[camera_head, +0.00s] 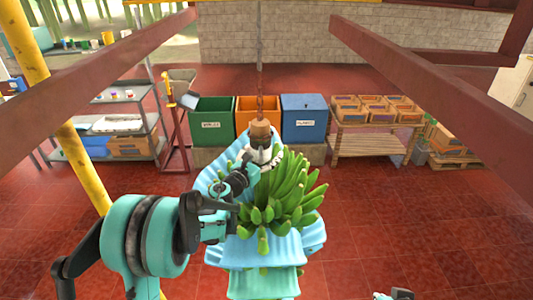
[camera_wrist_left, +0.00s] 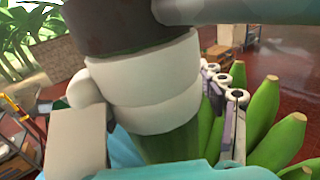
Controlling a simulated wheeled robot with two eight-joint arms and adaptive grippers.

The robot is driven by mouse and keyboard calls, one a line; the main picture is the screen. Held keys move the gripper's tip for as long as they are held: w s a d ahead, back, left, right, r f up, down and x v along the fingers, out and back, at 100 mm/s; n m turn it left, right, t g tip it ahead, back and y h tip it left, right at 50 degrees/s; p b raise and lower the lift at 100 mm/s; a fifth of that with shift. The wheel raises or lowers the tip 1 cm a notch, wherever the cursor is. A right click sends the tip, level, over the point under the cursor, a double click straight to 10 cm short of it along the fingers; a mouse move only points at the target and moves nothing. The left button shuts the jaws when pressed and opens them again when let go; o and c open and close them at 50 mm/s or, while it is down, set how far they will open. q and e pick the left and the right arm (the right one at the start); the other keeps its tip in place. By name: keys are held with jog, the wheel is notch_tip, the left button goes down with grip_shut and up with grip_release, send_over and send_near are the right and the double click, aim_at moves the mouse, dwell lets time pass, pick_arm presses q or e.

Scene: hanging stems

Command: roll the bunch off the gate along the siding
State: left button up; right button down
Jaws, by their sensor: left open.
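A bunch of green bananas (camera_head: 283,195) hangs from a chain, with pale blue padded sheets (camera_head: 265,250) behind and below it. It also shows in the wrist view (camera_wrist_left: 270,110). Its stem top has a brown cap (camera_head: 260,130) and a white collar (camera_wrist_left: 145,85). My left gripper (camera_head: 252,168) is at the stem just below the cap. In the wrist view its open fingers (camera_wrist_left: 155,142) stand on either side of the collar and green stem; whether they touch is unclear.
Green (camera_head: 211,120), orange (camera_head: 257,107) and blue (camera_head: 304,120) bins stand behind the bunch. A wooden table (camera_head: 372,145) with crates is at the right, a metal shelf (camera_head: 120,120) at the left. Red beams (camera_head: 440,80) run overhead on both sides. A yellow post (camera_head: 60,90) stands left.

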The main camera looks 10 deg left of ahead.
pick_arm(q)
jog(key=shift+w, duration=0.1)
grip_shut()
